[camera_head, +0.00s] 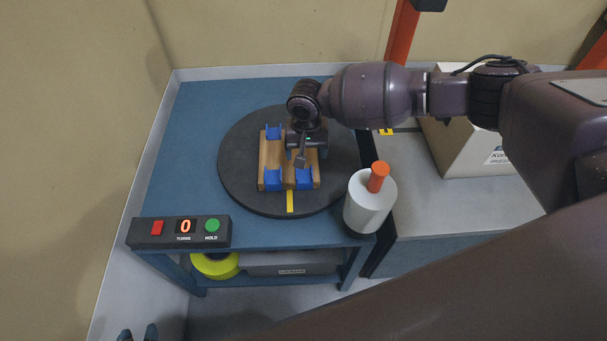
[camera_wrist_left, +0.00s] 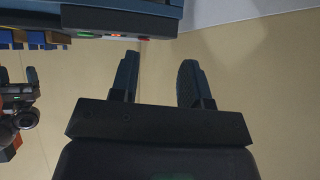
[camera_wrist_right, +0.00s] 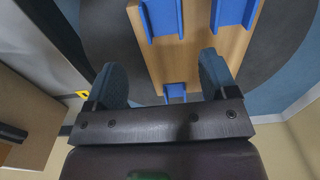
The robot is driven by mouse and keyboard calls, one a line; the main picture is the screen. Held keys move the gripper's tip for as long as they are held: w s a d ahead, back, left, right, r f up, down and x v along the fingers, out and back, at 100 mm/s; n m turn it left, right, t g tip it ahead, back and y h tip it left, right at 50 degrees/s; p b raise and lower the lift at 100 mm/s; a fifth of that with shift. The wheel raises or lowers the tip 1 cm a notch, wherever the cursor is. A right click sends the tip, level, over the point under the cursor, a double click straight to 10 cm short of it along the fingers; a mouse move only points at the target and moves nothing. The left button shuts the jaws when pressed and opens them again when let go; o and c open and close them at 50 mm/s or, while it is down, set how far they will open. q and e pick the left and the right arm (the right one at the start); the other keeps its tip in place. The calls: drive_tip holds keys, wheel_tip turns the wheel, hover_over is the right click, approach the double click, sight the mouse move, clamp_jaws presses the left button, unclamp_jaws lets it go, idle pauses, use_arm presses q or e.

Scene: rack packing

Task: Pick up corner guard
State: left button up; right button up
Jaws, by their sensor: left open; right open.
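Blue corner guards sit at the corners of a wooden piece (camera_head: 289,172) on the round dark turntable (camera_head: 235,165). In the head view two are at the near end, left (camera_head: 272,180) and right (camera_head: 303,180), and one is at the far left (camera_head: 273,131). The far right corner is hidden by my right gripper (camera_head: 302,158), which is open above the wood. In the right wrist view two guards (camera_wrist_right: 163,17) (camera_wrist_right: 235,11) are at the top, and a smaller one (camera_wrist_right: 175,92) shows between the open fingers, apart from them. My left gripper (camera_head: 138,333) is open and empty, low at the left.
A white roll with an orange handle (camera_head: 368,205) stands at the table's right corner. A control box (camera_head: 181,232) reading 0 sits at the front left. A carton (camera_head: 465,145) is on the grey counter at right. The blue table's left side (camera_head: 195,130) is clear.

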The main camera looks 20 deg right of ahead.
sight(304, 174)
drive_tip(key=shift+f, duration=1.2)
drive_tip(key=shift+s+a+f+b, duration=0.1)
drive_tip(key=shift+f+b, duration=0.2)
drive_tip(key=f, duration=0.2)
drive_tip(key=f+b, duration=0.1)
drive_tip(key=shift+s+a+f, duration=0.2)
drive_tip(key=shift+a+f, duration=0.05)
drive_tip(key=shift+f, duration=0.45)
use_arm(q)
drive_tip(key=shift+w+d+f, duration=0.25)
drive_tip(key=shift+w+f, duration=0.05)
drive_tip(key=shift+w, duration=0.3)
use_arm(e)
drive_tip(key=shift+r, duration=0.1)
use_arm(q)
drive_tip(key=shift+f, duration=0.1)
use_arm(e)
drive_tip(key=c, duration=1)
